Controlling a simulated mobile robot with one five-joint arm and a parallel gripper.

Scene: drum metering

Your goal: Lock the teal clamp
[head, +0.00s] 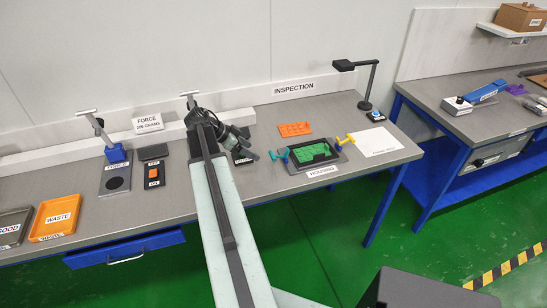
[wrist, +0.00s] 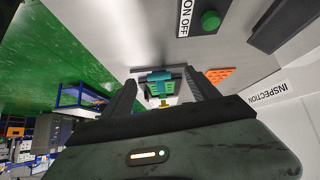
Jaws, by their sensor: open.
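The teal clamp (head: 280,155) stands at the left edge of the dark housing fixture (head: 297,167). A green housing (head: 312,152) lies in the fixture, and a yellow clamp (head: 345,140) stands on the fixture's right side. My gripper (head: 254,153) is just left of the teal clamp, apart from it. In the wrist view the teal clamp (wrist: 160,76) shows ahead between my two open, empty fingers, with part of the green housing (wrist: 161,89) behind it. I cannot tell whether the teal clamp's handle is locked.
A lamp (head: 368,80) stands at the back right. A green button (wrist: 210,20) shows near my gripper in the wrist view.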

